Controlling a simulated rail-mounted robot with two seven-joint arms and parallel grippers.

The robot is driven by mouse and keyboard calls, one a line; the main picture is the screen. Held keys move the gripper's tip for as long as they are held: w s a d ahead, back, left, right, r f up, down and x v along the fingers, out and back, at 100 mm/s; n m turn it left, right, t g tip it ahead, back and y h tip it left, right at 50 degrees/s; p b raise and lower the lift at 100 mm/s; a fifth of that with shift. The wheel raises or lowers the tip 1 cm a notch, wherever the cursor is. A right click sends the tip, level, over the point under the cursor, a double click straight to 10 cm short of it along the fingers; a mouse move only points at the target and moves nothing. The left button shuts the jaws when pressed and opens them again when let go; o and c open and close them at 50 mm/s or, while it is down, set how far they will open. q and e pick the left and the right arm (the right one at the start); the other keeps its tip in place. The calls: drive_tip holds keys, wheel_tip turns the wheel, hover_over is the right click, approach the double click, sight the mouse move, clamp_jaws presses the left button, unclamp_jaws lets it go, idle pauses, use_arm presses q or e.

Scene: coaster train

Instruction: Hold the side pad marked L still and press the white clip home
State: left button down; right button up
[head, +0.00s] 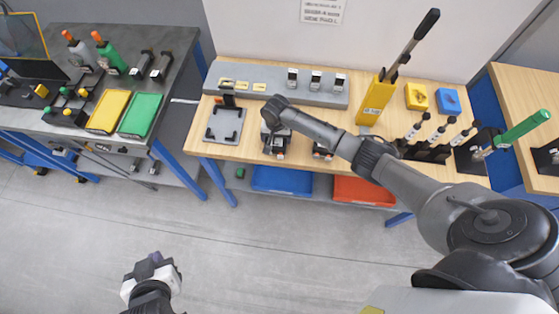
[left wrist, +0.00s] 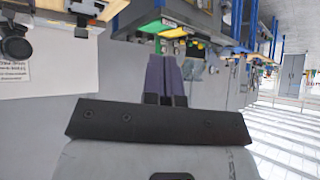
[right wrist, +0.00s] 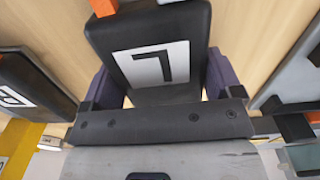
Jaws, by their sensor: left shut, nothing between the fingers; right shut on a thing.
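The side pad marked L (right wrist: 185,28) is black with a white label and fills the middle of the right wrist view. My right gripper (right wrist: 163,80) is shut on this pad, one purple finger at each side. In the head view my right forearm reaches over the wooden bench and hides part of what it holds. My left gripper (head: 152,272) is far from the bench, above the floor. In the left wrist view its purple fingers (left wrist: 165,75) are together and empty. I cannot make out the white clip for certain.
A second black pad (right wrist: 35,85) with a white label lies left of the held one. On the wooden bench (head: 225,160) stand a grey rack (head: 260,92), a framed grey plate (head: 225,124) and a yellow lever stand (head: 376,98). Open floor lies in front.

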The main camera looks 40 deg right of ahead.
use_arm(q)
drive_tip(key=w+d+r+m+h, duration=0.1)
drive_tip(key=w+d+m, duration=0.15)
drive_tip(key=d, duration=0.45)
drive_tip(key=w+d+r+m+t+h, duration=0.1)
drive_tip(key=d+m, duration=0.3)
drive_tip(key=d, duration=0.3)
drive_tip(key=w+d+r+m+h, duration=0.1)
drive_tip(key=d+m, duration=0.2)
drive_tip(key=d, duration=0.4)
drive_tip(key=s+d+f+m+h, duration=0.1)
drive_tip(key=s+d+f+m, duration=0.1)
drive_tip(key=f+m, duration=0.4)
drive_tip(key=s+d+f+m+g+h, duration=0.1)
drive_tip(key=d+f+m, duration=0.4)
drive_tip(key=m, duration=1)
drive_tip(key=s+d+f+m+h, duration=0.1)
drive_tip(key=s+d+f+m, duration=0.2)
drive_tip(key=f+m, duration=0.5)
drive_tip(key=d+m, duration=0.1)
drive_tip(key=m, duration=0.2)
drive_tip(key=shift+d+f+g+h, duration=0.25)
drive_tip(key=shift+g+h, duration=0.15)
